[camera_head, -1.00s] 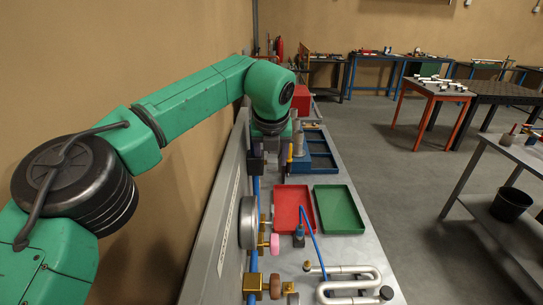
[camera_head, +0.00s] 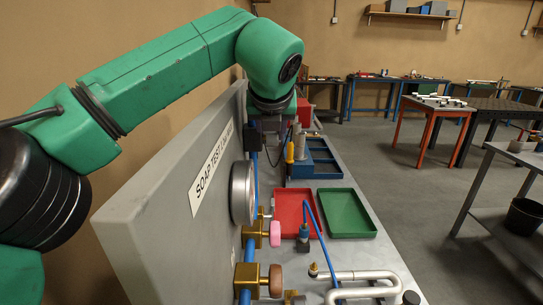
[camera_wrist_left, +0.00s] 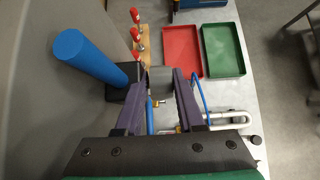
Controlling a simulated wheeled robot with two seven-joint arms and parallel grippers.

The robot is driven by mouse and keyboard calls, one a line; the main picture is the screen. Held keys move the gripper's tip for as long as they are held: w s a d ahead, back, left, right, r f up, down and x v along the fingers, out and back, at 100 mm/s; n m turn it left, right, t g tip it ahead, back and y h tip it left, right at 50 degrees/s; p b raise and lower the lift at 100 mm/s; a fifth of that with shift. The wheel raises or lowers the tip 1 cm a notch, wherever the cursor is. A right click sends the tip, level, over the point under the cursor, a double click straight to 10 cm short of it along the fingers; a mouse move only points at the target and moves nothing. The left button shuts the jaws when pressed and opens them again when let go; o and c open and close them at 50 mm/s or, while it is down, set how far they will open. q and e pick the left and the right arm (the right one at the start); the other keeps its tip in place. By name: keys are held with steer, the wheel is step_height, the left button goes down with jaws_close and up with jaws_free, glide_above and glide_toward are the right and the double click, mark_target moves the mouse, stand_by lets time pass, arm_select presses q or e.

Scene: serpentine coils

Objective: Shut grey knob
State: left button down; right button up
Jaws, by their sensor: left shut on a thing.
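The grey knob (camera_wrist_left: 161,78) shows in the left wrist view between the two dark fingers of my left gripper (camera_wrist_left: 160,85). The gripper is shut on it. Beside it sits a black block (camera_wrist_left: 124,88) with a thick blue cylinder (camera_wrist_left: 88,55) in front. In the head view my left gripper (camera_head: 270,125) points down near the far end of the panel. The grey knob cannot be made out clearly there. My right gripper is not in view.
A grey panel (camera_head: 150,205) with a round gauge (camera_head: 242,193) stands at left. Pink (camera_head: 275,233) and brown (camera_head: 275,281) knobs stick out near it. Red (camera_head: 292,205) and green (camera_head: 345,213) trays, a blue tray (camera_head: 322,160) and a white serpentine pipe (camera_head: 360,276) are on the bench.

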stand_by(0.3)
arm_select(q)
steer(key=c, duration=0.5)
jaws_free()
steer(key=shift+r, duration=0.1)
steer(key=shift+s+r, duration=0.2)
steer(key=shift+s, duration=0.05)
steer(key=b+v, duration=0.2)
steer(key=v, duration=1.1)
steer(key=shift+s+r, duration=0.25)
steer(key=shift+s, duration=0.05)
